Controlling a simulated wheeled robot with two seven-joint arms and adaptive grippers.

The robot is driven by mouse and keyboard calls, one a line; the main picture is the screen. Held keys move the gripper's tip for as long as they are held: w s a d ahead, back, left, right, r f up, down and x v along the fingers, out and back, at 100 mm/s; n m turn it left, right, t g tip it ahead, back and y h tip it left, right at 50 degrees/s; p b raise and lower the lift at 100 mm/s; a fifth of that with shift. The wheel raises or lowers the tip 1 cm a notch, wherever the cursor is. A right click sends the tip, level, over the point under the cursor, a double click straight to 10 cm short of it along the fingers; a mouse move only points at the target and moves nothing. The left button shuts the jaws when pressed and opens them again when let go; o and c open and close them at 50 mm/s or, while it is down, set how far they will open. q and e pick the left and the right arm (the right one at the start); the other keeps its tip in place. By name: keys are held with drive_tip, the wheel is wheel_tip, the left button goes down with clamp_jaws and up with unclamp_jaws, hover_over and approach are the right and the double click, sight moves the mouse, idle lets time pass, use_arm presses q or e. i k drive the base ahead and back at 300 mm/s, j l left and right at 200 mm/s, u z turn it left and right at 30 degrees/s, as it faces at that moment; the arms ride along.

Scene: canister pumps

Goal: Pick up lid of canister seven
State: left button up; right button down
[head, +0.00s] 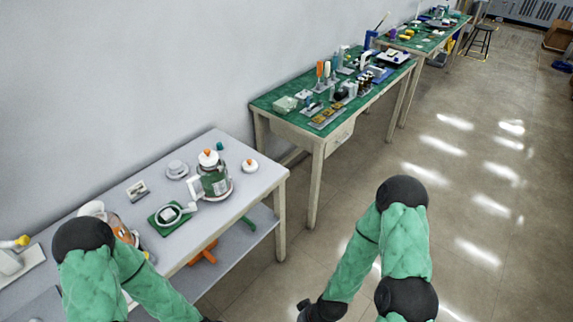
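A glass canister (214,182) with a green band and a white handle stands on the grey table. Another canister with orange parts (124,232) is partly hidden behind my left arm. No number is readable, so I cannot tell which is canister seven. My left gripper is out of view below the bottom edge. My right gripper (304,306) shows only as a dark tip at the bottom, away from the table.
The grey table (245,190) also holds a grey round part (177,168), a green square base with a white ring (170,214) and a small metal plate (138,190). Orange and green items lie on its lower shelf. Green-topped benches (265,101) stand beyond. The floor at right is clear.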

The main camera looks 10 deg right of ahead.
sight(249, 166)
drive_tip(key=u, duration=1.3)
drive_tip(key=l+u, duration=0.1)
drive_tip(key=l, duration=0.4)
drive_tip(key=k+l+u, duration=0.1)
drive_tip(key=l, duration=0.45)
